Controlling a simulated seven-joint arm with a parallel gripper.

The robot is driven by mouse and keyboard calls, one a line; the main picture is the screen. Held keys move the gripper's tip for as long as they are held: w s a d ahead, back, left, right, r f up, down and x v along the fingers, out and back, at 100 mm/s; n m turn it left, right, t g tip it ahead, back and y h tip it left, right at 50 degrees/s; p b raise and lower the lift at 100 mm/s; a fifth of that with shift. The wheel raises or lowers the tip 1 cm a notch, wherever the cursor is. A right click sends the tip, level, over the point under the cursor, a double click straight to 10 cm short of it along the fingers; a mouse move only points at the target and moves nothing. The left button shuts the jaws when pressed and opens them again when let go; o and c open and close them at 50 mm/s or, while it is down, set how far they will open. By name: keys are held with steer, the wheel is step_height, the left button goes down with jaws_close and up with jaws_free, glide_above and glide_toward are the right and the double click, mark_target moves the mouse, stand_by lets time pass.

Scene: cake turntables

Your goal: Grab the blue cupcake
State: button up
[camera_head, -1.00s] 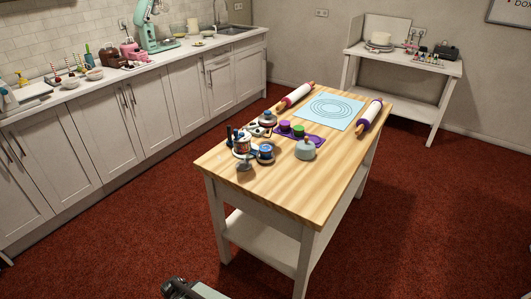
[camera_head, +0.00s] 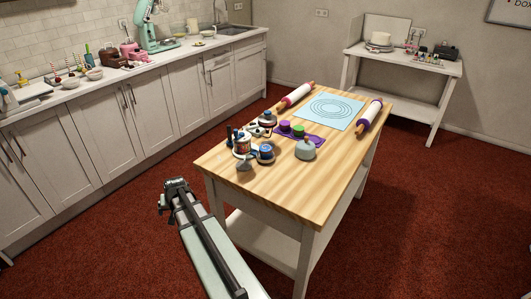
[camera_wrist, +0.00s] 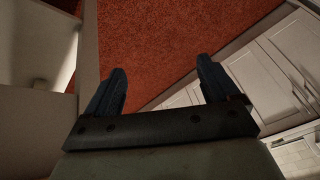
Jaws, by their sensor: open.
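A small blue item (camera_head: 266,153), which looks like the blue cupcake, sits near the left edge of the wooden table, among other small items; it is too small to make out in detail. My gripper (camera_head: 174,184) is in the air left of and below the table's near left corner, well apart from the blue item. In the wrist view my gripper (camera_wrist: 160,85) has its two dark fingers wide apart, with nothing between them. The wrist view shows no cupcake, only red carpet and cabinets.
The near part of the tabletop is clear.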

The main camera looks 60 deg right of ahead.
steer(key=w+d+r+m+t+h, duration=0.1)
steer(key=w+d+r+t, duration=0.15)
steer(key=d+r, duration=0.75)
steer(key=s+d+r+m+h, duration=0.1)
steer(key=s+d+r+h, duration=0.15)
steer(key=d+r, duration=0.85)
steer(key=s+d+r+h, duration=0.2)
steer(key=s+d+r, duration=0.1)
steer(key=d+r, duration=0.75)
steer(key=s+d+r, duration=0.2)
steer(key=s+d, duration=0.5)
steer(key=d, duration=0.1)
steer(key=n+g+y, duration=0.3)
steer(key=g+y, duration=0.1)
glide_above(266, 149)
steer(key=s, duration=0.2)
steer(key=f, duration=1.2)
steer(key=shift+a+f, duration=0.3)
steer(key=shift+f, duration=0.1)
steer(key=shift+a+x, duration=0.1)
steer(key=shift+x, duration=1.25)
steer(key=shift+a+x, duration=0.15)
steer(key=shift+x, duration=1.25)
steer(key=shift+w, duration=0.1)
steer(key=c, duration=1.2)
